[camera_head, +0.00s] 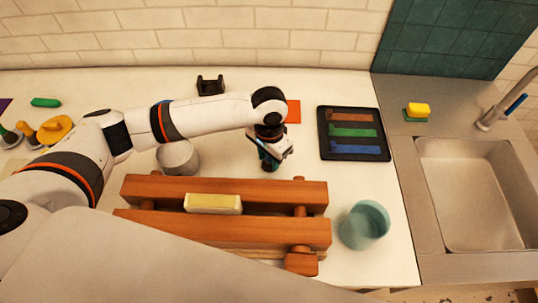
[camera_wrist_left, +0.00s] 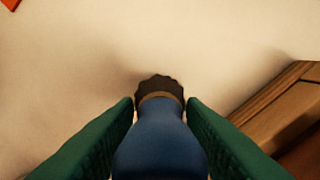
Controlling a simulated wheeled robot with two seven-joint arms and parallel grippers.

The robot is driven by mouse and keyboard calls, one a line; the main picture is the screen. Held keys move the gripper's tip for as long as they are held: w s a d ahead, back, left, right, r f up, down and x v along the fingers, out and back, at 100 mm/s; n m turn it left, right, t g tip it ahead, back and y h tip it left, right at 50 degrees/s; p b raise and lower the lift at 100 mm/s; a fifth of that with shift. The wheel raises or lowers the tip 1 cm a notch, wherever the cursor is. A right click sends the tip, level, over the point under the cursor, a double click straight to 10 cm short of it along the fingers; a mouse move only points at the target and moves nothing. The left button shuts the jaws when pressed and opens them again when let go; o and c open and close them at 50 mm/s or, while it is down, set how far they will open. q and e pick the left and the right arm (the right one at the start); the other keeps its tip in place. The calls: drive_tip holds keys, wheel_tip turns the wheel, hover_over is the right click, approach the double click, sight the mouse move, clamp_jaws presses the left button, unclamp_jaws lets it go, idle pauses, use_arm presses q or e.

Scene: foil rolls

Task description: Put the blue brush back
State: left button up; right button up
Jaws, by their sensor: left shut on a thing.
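The blue brush (camera_wrist_left: 160,140) is between the green fingers of my left gripper (camera_wrist_left: 160,120) in the left wrist view. Its blue handle ends in a brown band and a dark tip pointing away from the camera. In the head view my left gripper (camera_head: 271,153) points down over the white counter, behind the wooden press, shut on the brush. The brush is mostly hidden by the gripper there. I cannot tell whether its tip touches the counter. My right gripper is not in view.
A wooden press (camera_head: 240,232) holding a cream block (camera_head: 213,203) stands in front. A teal cup (camera_head: 364,226) is at its right, a pale cup (camera_head: 178,158) behind it. A black tray (camera_head: 325,151) with coloured bars lies right, before the sink (camera_head: 470,235). A black stand (camera_head: 210,85) is behind.

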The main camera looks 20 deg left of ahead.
use_arm(q)
drive_tip(key=shift+f, duration=0.6)
idle(0.3)
drive_tip(key=o, duration=1.1)
drive_tip(key=shift+c, duration=0.2)
drive_tip(key=shift+o, duration=0.6)
drive_tip(key=o, duration=0.4)
drive_tip(key=shift+c, duration=0.2)
drive_tip(key=shift+r, duration=0.1)
drive_tip(key=shift+r+p, duration=4.5)
drive_tip(key=shift+p, duration=1.3)
